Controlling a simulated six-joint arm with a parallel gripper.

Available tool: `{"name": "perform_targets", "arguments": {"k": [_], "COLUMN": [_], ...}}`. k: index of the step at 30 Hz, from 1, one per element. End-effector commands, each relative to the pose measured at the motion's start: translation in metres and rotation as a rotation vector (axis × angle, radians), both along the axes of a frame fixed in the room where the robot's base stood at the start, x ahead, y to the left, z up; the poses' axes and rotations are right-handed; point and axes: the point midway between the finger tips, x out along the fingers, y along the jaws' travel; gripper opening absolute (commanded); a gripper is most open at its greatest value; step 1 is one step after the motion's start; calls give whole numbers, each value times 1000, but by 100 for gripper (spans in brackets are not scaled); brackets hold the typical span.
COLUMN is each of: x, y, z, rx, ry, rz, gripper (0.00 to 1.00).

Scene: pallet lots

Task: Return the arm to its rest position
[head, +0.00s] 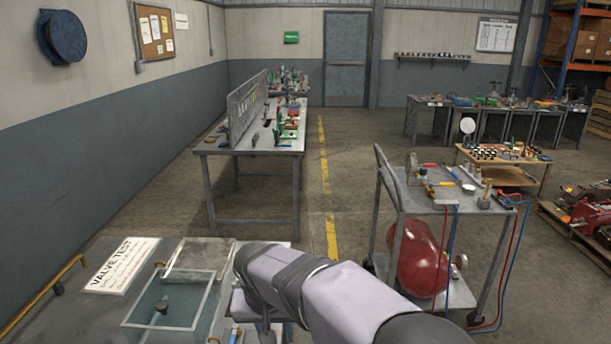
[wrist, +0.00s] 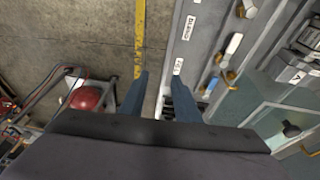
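My arm reaches forward from the bottom right in the head view, in lilac and dark grey sections. In the wrist view my gripper (wrist: 161,97) shows two blue-grey fingers standing apart. I see nothing held between them. Below them lie the edge of a grey bench (wrist: 187,47) and the concrete floor with its yellow line (wrist: 139,38).
A glass-walled water tank (head: 170,304) stands at front left beside a "VALVE TEST" sign (head: 122,266). A cart (head: 455,200) with a red tank (head: 422,258) and hoses stands at right. A long workbench (head: 251,148) is behind. Floor between is clear.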

Motion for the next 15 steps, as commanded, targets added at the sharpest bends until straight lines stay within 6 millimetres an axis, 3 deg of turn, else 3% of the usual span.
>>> {"name": "perform_targets", "arguments": {"k": [1,6,10,15], "x": [-8,-54,-99,-153], "y": [-32,-119,-166,-201], "z": [1,-15,-27,-41], "rx": [-7,-9,7,34], "ry": [30,128,189,244], "rz": [-12,-9,-10,-11], "gripper": [29,29,29,29]}}
